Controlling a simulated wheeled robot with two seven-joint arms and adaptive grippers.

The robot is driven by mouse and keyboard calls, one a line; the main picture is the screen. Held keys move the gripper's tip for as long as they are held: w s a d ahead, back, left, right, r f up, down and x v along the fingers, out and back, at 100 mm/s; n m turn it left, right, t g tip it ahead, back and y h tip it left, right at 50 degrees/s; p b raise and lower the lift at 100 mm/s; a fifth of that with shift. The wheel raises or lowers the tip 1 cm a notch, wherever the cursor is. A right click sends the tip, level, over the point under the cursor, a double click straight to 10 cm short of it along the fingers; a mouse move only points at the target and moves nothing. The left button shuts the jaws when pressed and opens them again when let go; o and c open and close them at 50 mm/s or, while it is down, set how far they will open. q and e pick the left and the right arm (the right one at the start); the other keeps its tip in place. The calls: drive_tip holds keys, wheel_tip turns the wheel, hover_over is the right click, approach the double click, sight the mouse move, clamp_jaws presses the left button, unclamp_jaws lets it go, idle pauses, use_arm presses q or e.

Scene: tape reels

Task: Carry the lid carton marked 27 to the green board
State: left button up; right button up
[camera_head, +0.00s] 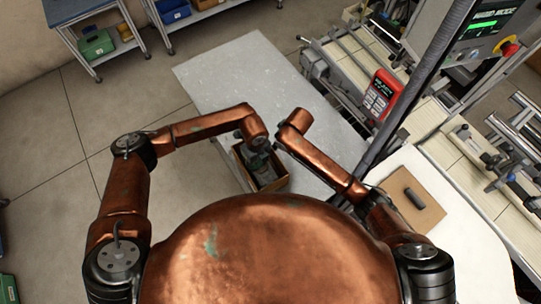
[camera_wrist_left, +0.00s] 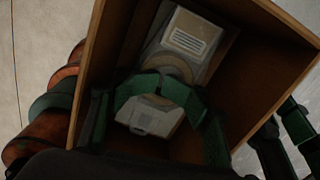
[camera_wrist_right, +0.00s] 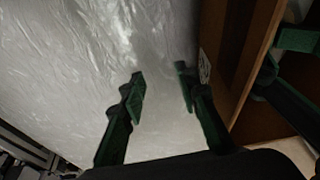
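An open brown carton (camera_head: 280,183) stands at the left edge of the grey table, in front of me. No number 27 is readable. My left gripper (camera_head: 258,160) reaches down into it. In the left wrist view, its green-padded fingers (camera_wrist_left: 160,85) are over pale grey items (camera_wrist_left: 148,115) inside the carton; whether they grip one is unclear. My right gripper (camera_wrist_right: 160,82) is open and empty over the table, beside the carton wall (camera_wrist_right: 238,60), which bears a small pale label (camera_wrist_right: 204,68). No green board is identifiable.
The grey table (camera_head: 225,75) is bare beyond the carton. A machine with a red control box (camera_head: 380,95) stands at the right. A brown board (camera_head: 425,215) with a dark object lies on a white surface. A shelf at the upper left holds a green bin (camera_head: 97,45).

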use_arm(q)
drive_tip(key=o, duration=0.3)
drive_tip(key=shift+a+f, duration=0.1)
drive_tip(key=shift+a, duration=0.15)
use_arm(e)
drive_tip(key=o, duration=0.3)
drive_tip(key=shift+a, duration=0.15)
use_arm(q)
drive_tip(key=o, duration=0.4)
drive_tip(key=shift+d, duration=0.25)
use_arm(e)
drive_tip(key=o, duration=0.4)
use_arm(q)
drive_tip(key=shift+r, duration=0.2)
wheel_tip(320, 180, up, 12)
drive_tip(key=shift+r, duration=0.1)
use_arm(e)
drive_tip(key=v, duration=0.8)
drive_tip(key=shift+f, duration=0.1)
